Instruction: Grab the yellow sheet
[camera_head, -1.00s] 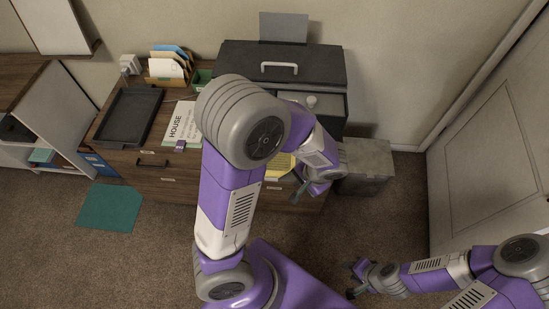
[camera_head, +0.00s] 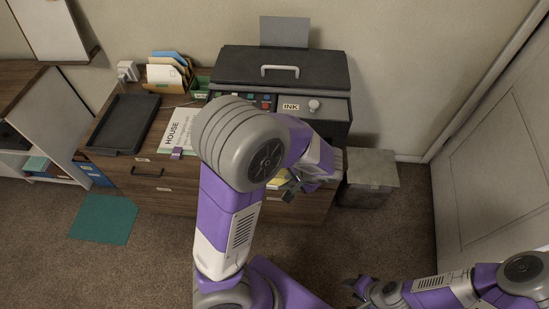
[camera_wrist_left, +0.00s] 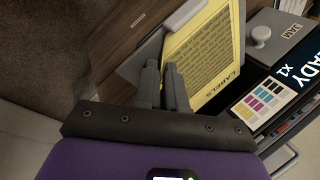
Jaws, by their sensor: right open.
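The yellow sheet (camera_wrist_left: 206,58) bears printed lines and the word LABELS, and lies by the furniture's front edge in the left wrist view. In the head view only a small part of it (camera_head: 277,184) shows beside my left wrist; my arm hides the rest. My left gripper (camera_wrist_left: 162,66) has its two fingers close together at the sheet's near edge, one overlapping it in the picture. Whether the edge is pinched between them is unclear. It also shows in the head view (camera_head: 291,186). My right gripper (camera_head: 354,286) is open and empty, low at the right, far from the sheet.
A black printer (camera_head: 280,68) with an INK label stands behind my left arm. A black tray (camera_head: 125,124), a HOUSE sheet (camera_head: 177,132) and a file holder (camera_head: 166,78) are at the left. A grey box (camera_head: 369,178) stands right of the cabinet. A colour-patch card (camera_wrist_left: 262,105) lies beside the yellow sheet.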

